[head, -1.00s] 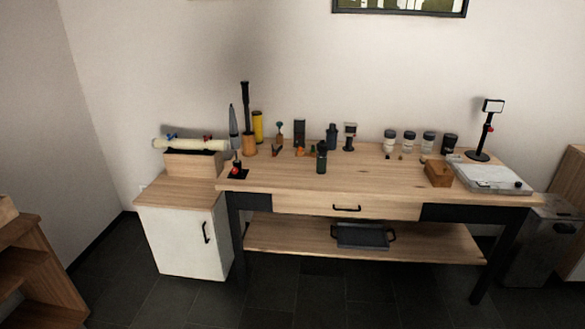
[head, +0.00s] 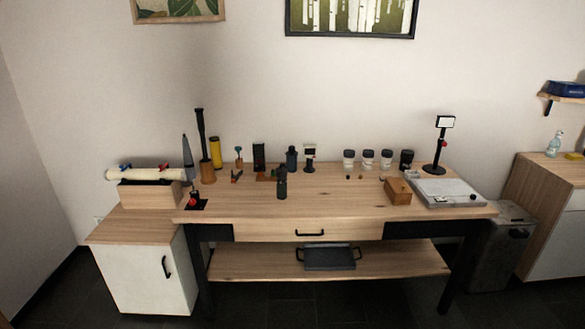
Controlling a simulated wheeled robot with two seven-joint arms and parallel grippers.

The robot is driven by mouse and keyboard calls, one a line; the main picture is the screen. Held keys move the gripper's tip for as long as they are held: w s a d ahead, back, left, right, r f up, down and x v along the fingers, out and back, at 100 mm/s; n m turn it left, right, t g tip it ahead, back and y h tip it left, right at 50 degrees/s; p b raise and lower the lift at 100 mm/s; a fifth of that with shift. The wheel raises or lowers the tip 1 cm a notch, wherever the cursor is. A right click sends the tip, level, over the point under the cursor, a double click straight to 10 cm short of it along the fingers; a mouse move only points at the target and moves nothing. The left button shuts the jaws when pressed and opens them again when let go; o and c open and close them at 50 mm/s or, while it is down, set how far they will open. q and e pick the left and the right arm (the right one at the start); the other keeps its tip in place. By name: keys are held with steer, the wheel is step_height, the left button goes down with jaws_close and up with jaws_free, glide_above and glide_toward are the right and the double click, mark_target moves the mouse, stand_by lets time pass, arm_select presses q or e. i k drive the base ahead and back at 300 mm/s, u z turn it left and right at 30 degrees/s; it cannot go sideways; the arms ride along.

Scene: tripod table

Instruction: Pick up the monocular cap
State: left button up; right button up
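I cannot make out the monocular cap for sure at this distance. A dark upright cylinder that may be the monocular (head: 282,184) stands near the middle of the wooden workbench (head: 340,203). Small dark and brown bits lie behind it, too small to identify. Neither of my grippers shows in the head view.
Several jars (head: 368,159) stand along the back right. A yellow cylinder (head: 215,152) stands back left. A white cabinet (head: 150,270) adjoins the left.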

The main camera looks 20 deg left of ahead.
mark_target(282, 172)
steer(key=i, duration=2.25)
steer(key=u, duration=2.45)
